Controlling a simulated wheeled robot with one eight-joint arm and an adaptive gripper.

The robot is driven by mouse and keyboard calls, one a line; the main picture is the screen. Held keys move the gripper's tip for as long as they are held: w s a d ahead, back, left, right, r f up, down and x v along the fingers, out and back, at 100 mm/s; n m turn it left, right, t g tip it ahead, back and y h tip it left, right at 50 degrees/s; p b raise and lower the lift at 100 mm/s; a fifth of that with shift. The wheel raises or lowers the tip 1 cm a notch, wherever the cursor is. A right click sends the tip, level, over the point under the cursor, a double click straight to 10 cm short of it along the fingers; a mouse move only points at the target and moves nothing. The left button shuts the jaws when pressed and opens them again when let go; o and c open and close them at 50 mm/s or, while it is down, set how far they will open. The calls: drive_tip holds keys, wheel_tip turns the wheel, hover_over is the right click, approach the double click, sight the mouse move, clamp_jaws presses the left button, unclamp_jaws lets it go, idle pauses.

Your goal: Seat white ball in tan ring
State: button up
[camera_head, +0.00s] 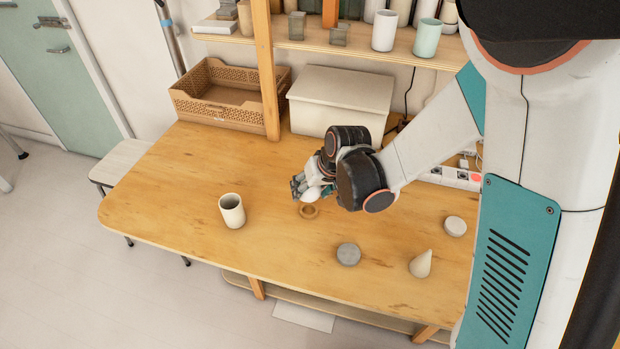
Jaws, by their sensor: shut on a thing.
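The tan ring (309,212) lies flat on the wooden table, near its middle. My gripper (303,191) is just above the ring and slightly to its left in the picture, pointing down and to the left. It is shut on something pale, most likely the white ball. The gripper's own fingers and wrist largely hide that thing, so its outline is not clear. No white ball shows elsewhere on the table. I cannot tell the exact height of the gripper above the ring.
A cream cup (232,211) stands left of the ring. A brown basket (223,96) and a lidded white box (341,98) stand behind. The table's front left is clear.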

drive_tip(key=shift+f+b, duration=1.65)
drive_tip(key=shift+f, duration=0.85)
drive_tip(key=shift+f+b, duration=0.5)
drive_tip(key=shift+b, duration=0.05)
drive_tip(key=o, duration=1.1)
drive_tip(key=shift+o, duration=0.2)
drive_tip(key=v, duration=1.2)
drive_tip(key=shift+s, duration=0.15)
drive_tip(key=s+d+r+m+t+h, duration=0.1)
drive_tip(key=s+d+r, duration=0.4)
drive_tip(key=s+d, duration=0.1)
drive_tip(key=s+d+r+m+t+h, duration=0.1)
drive_tip(key=s+d+r+t+h, duration=0.1)
drive_tip(key=s+d+r, duration=0.3)
drive_tip(key=s+d, duration=0.1)
drive_tip(key=s, duration=0.3)
drive_tip(key=shift+s+d+r, duration=0.25)
drive_tip(key=shift+d+r, duration=0.05)
drive_tip(key=shift+d, duration=0.1)
